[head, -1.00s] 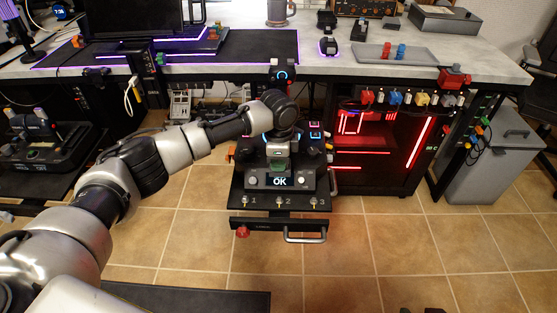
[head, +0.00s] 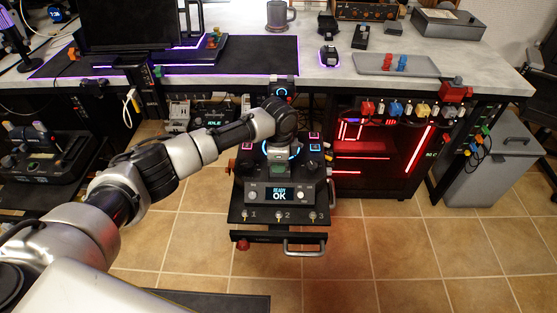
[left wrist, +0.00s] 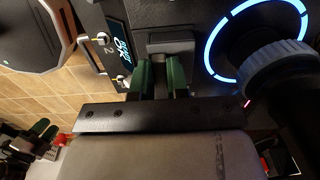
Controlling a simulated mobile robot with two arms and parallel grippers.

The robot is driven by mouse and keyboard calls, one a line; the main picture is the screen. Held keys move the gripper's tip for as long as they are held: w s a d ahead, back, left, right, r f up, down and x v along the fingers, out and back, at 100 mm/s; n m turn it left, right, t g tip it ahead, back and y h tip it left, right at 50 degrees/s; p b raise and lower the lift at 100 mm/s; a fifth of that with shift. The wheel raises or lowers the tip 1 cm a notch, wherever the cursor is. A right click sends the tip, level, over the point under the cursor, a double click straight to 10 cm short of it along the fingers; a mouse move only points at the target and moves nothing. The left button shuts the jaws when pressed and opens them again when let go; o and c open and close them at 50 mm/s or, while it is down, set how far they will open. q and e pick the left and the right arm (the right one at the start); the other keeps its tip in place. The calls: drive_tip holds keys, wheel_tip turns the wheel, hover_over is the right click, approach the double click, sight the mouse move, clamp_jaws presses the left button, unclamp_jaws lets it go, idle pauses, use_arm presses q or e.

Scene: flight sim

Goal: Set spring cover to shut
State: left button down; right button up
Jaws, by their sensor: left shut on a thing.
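The control console (head: 262,215) stands under the desk, with a lit display (head: 279,193) that reads READY OK. My left gripper (head: 281,160) reaches over the console's top, behind the display. In the left wrist view its two green fingers (left wrist: 161,75) are shut on a dark block-shaped part, which looks like the spring cover (left wrist: 171,42). The fingers hide much of this part, and I cannot tell its angle. A blue light ring (left wrist: 213,50) lies beside the fingers. My right gripper is out of view.
Small lit buttons (head: 315,147) sit on the console's right. Toggle switches (head: 279,215) and a front handle (head: 304,247) are nearer me. A red-lit cabinet (head: 375,160) stands close on the right. The tiled floor (head: 400,240) ahead is clear.

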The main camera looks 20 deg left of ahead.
use_arm(q)
drive_tip(key=shift+w+a+r, duration=0.1)
drive_tip(key=shift+w+r, duration=0.05)
drive_tip(key=shift+w, duration=0.05)
drive_tip(key=c, duration=1.1)
unclamp_jaws()
drive_tip(key=shift+r, duration=0.25)
wheel_tip(320, 180, up, 10)
drive_tip(key=p, duration=0.2)
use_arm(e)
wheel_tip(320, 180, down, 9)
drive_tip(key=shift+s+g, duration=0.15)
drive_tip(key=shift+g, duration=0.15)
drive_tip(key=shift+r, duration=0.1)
